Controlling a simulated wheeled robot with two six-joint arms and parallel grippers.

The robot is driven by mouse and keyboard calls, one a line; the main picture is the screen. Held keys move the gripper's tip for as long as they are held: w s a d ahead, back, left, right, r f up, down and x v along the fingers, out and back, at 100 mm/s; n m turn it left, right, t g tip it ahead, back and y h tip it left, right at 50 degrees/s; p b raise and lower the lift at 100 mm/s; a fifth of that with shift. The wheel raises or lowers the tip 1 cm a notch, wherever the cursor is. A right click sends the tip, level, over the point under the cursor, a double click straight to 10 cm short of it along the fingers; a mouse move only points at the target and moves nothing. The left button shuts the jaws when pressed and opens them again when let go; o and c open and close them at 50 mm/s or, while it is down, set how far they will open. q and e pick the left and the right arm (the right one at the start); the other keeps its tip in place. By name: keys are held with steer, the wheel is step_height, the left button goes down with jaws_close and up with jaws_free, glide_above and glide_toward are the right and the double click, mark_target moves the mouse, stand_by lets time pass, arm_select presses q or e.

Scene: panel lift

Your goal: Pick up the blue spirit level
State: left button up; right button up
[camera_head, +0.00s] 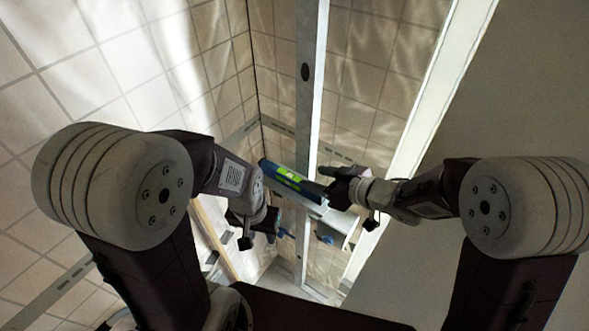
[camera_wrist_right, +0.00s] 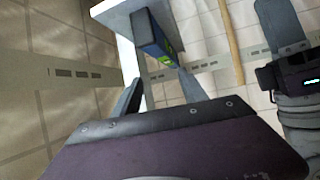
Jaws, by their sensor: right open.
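The blue spirit level (camera_head: 280,176), with bright green vial parts, lies slantwise on a pale metal ledge in the middle of the head view. In the right wrist view the level (camera_wrist_right: 152,42) shows end-on beyond the fingers, on the edge of the pale ledge (camera_wrist_right: 118,14). My right gripper (camera_head: 327,184) is open at the level's right end; its fingers (camera_wrist_right: 158,84) stand apart, pointing towards the level. Whether they touch it I cannot tell. My left gripper (camera_head: 257,228) is below and left of the level, apart from it; its jaws are too dark to read.
A tall metal post (camera_head: 308,90) rises just behind the level. A wide pale upright (camera_head: 435,95) stands to the right, beside a plain grey wall (camera_head: 530,90). A wooden strip (camera_head: 215,240) leans at the lower left. Tiled walls surround a narrow corner.

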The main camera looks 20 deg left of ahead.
mark_target(292, 176)
steer(key=shift+s+a+f, duration=0.15)
steer(key=shift+s+a, duration=0.85)
steer(key=shift+a, duration=0.05)
steer(key=shift+w+a+f, duration=0.15)
steer(key=shift+a, duration=0.1)
steer(key=shift+w+a+f+p, duration=0.25)
steer(key=shift+w+f, duration=0.1)
steer(key=shift+w, duration=0.25)
steer(key=shift+w+a+f+p, duration=0.15)
steer(key=shift+w+f+p, duration=0.15)
steer(key=shift+w, duration=0.25)
steer(key=p+x, duration=0.1)
steer(key=x, duration=0.2)
steer(key=shift+w+d+f, duration=0.15)
steer(key=shift+a+f, duration=0.15)
steer(key=shift+a, duration=0.25)
steer(key=shift+s+a, duration=0.2)
steer(key=shift+s, duration=0.15)
arm_select(q)
steer(key=r, duration=0.1)
steer(key=s+r, duration=0.1)
steer(key=shift+s+r, duration=0.1)
steer(key=shift+r, duration=0.25)
arm_select(e)
steer(key=shift+w+d+f, duration=0.1)
steer(key=shift+w+d, duration=0.05)
steer(key=shift+w, duration=0.2)
jaws_close()
